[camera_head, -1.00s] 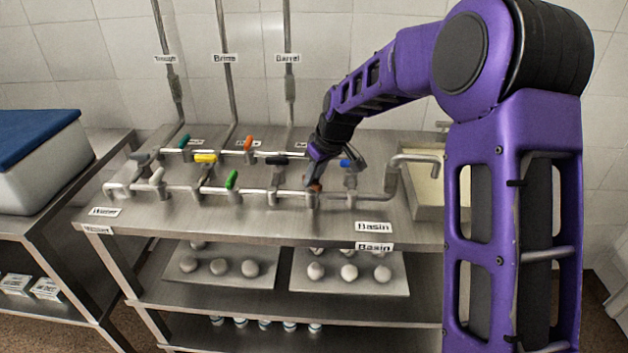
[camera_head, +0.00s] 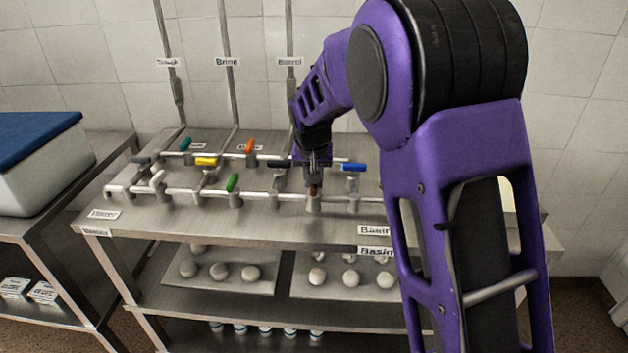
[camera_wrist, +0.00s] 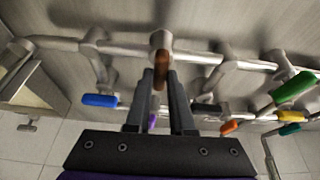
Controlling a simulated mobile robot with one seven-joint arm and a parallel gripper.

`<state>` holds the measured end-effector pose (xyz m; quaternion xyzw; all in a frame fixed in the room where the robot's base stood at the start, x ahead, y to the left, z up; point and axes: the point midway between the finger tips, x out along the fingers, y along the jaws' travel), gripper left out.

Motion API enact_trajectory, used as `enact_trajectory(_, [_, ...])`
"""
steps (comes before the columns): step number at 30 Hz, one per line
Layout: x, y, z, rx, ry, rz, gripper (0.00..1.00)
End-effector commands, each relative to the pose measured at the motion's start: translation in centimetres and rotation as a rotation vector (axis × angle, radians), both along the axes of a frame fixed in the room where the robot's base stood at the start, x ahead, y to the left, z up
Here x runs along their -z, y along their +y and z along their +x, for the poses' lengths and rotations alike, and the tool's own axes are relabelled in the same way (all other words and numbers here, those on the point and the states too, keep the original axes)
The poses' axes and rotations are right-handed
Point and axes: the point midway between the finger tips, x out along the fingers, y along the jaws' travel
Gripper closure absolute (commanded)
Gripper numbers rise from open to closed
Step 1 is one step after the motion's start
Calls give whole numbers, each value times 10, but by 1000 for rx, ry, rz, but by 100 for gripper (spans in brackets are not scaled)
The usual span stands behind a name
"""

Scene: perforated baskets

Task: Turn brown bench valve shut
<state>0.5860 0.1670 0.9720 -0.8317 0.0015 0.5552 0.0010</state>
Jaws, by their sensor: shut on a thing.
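The brown valve handle (camera_head: 313,190) sits on the front pipe of the bench, above its grey valve body (camera_head: 313,203). My gripper (camera_head: 313,180) is down at it, with its fingers on either side. In the wrist view the brown handle (camera_wrist: 161,68) shows between my two dark fingers (camera_wrist: 160,88), which are shut on it. The handle there lies across the front pipe (camera_wrist: 205,58), about square to it. Part of the handle is hidden by my fingers.
Close by are a blue handle (camera_head: 353,167) to the right, a black handle (camera_head: 280,163) to the left and a green handle (camera_head: 232,182) farther left. Orange (camera_head: 249,146) and yellow (camera_head: 205,161) handles stand farther left. Upright pipes rise along the tiled wall.

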Motion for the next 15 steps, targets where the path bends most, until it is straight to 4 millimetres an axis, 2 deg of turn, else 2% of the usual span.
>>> enact_trajectory(15, [0,0,0,48,1,1,100])
